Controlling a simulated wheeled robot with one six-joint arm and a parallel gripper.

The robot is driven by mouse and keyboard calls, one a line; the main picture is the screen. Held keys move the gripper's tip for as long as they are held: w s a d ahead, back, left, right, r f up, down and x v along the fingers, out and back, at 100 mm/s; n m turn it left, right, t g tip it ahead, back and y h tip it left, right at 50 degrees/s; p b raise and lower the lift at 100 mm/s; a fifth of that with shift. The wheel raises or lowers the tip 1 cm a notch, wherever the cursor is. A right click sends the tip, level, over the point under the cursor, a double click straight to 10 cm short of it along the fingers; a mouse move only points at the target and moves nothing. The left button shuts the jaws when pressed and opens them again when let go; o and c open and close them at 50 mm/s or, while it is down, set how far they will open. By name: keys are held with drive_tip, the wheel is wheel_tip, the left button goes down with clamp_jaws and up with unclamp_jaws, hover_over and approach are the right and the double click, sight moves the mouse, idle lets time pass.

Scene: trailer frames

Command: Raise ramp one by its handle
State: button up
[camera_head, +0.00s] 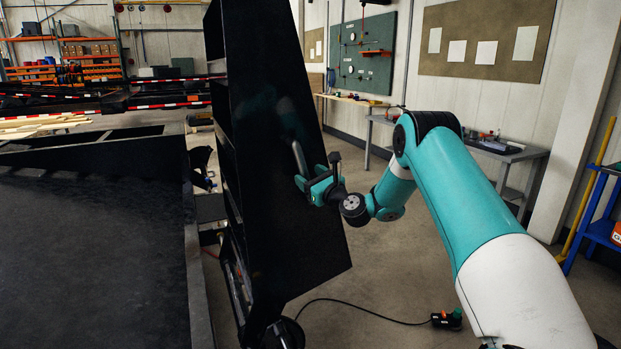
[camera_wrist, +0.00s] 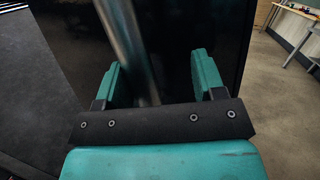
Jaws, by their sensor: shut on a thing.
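Ramp one (camera_head: 275,130) is a tall black panel standing steeply, leaning a little, at the rear edge of the trailer. Its handle (camera_head: 298,157) is a grey metal bar on the panel's right-hand face. My gripper (camera_head: 318,182), teal and black, is at the lower end of the handle and shut on it. In the wrist view, the handle (camera_wrist: 126,40) runs down between the two teal fingers of my gripper (camera_wrist: 158,75), nearer the left finger. The dark ramp face (camera_wrist: 180,35) fills the background there. The exact contact is hard to see.
The black trailer deck (camera_head: 90,240) lies at left. A cable leads to a small control box (camera_head: 447,320) on the floor. Workbenches (camera_head: 480,150) stand along the right wall, and a blue stand (camera_head: 590,225) is at far right. The floor right of the ramp is mostly clear.

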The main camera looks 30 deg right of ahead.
drive_tip(key=shift+s+d+f, duration=0.1)
drive_tip(key=shift+d, duration=0.2)
drive_tip(key=shift+s+f, duration=0.15)
drive_tip(key=shift+s, duration=0.05)
drive_tip(key=b+v, duration=1.6)
drive_tip(key=b, duration=0.2)
drive_tip(key=shift+s+a, duration=0.25)
drive_tip(key=shift+s, duration=0.1)
drive_tip(key=shift+a, duration=0.1)
